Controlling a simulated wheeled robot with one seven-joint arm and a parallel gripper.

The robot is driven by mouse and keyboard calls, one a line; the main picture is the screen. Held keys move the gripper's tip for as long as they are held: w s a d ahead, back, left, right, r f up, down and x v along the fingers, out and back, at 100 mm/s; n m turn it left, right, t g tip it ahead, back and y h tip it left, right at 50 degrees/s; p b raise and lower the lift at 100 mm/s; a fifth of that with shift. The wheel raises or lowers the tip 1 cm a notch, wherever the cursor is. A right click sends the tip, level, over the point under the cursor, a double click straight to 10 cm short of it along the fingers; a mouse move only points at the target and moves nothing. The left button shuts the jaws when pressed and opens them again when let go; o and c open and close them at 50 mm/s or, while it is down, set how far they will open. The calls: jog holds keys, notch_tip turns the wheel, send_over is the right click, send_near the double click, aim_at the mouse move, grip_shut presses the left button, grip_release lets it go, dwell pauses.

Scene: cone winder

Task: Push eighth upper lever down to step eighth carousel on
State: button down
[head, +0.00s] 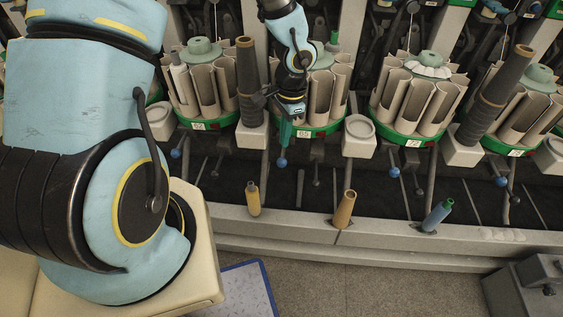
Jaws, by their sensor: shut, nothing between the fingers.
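Several carousels of upright beige pockets on green bases stand in a row. My gripper (285,142) is shut, pointing down in front of the second full carousel (323,100) from the left. The number on its small label is too small to read, so I cannot confirm that it is the eighth. Just below my fingertips is a blue ball-ended lever (281,163); I cannot tell whether they touch. My wrist hides part of this carousel.
Similar blue-knobbed levers (394,172) stand at the neighbouring carousels. A tall dark cone (248,80) stands close left of my gripper. A white cup-like holder (359,136) is to the right.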

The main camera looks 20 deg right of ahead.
aim_at(284, 159)
jog(key=shift+a+f+b, duration=0.15)
jog(key=shift+f+b, duration=0.85)
jog(key=shift+f, duration=0.35)
jog(key=shift+a+f+b, duration=0.15)
jog(key=shift+f+b, duration=0.85)
jog(key=shift+f, duration=0.3)
notch_tip(284, 159, down, 3)
jog(key=b, duration=0.3)
jog(key=shift+f, duration=0.2)
jog(key=shift+r, duration=0.15)
jog(key=shift+d+r+p, duration=0.15)
jog(key=shift+d+p, duration=0.15)
jog(key=shift+p, duration=0.1)
jog(key=shift+w+d+r+p, duration=0.1)
jog(key=shift+d+r+p, duration=0.15)
jog(key=shift+d, duration=0.35)
jog(key=shift+w+d+r+p, duration=0.1)
jog(key=shift+d+p, duration=0.2)
jog(key=shift+d, duration=0.3)
